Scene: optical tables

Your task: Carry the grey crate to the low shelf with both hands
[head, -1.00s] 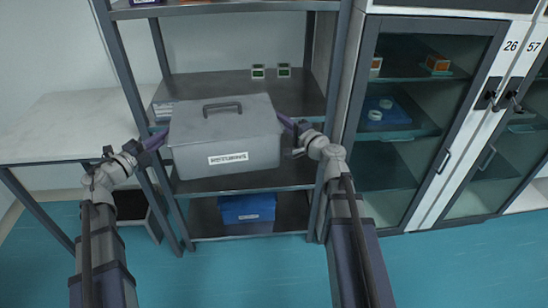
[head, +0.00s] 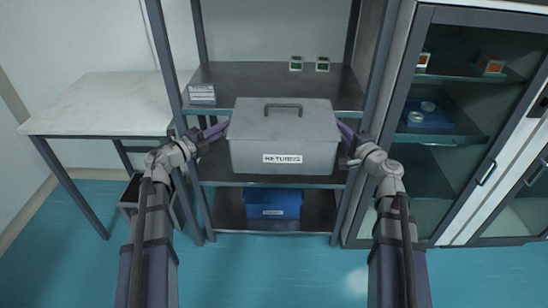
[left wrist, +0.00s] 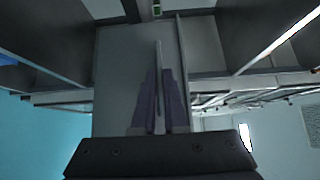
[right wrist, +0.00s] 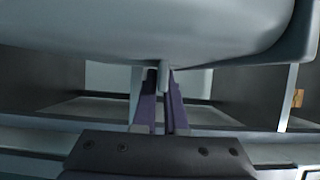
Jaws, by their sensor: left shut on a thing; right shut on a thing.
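The grey crate (head: 300,150), with a dark lid handle and a "RETURNS" label, is level in front of the shelf unit. My left gripper (head: 224,127) is shut on its left side, and my right gripper (head: 341,127) is shut on its right side. In the right wrist view the crate (right wrist: 150,30) fills the top, with a small tab between the fingers (right wrist: 162,85). In the left wrist view a thin edge stands between the fingers (left wrist: 158,85). The shelf board (head: 222,172) shows behind and below the crate; whether they touch I cannot tell.
A blue box (head: 272,204) sits on the bottom board (head: 318,212). The upper board (head: 240,76) holds a white stack (head: 202,94) and two small items. A white table (head: 100,100) stands left, a glass cabinet (head: 440,160) right. The floor in front is clear.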

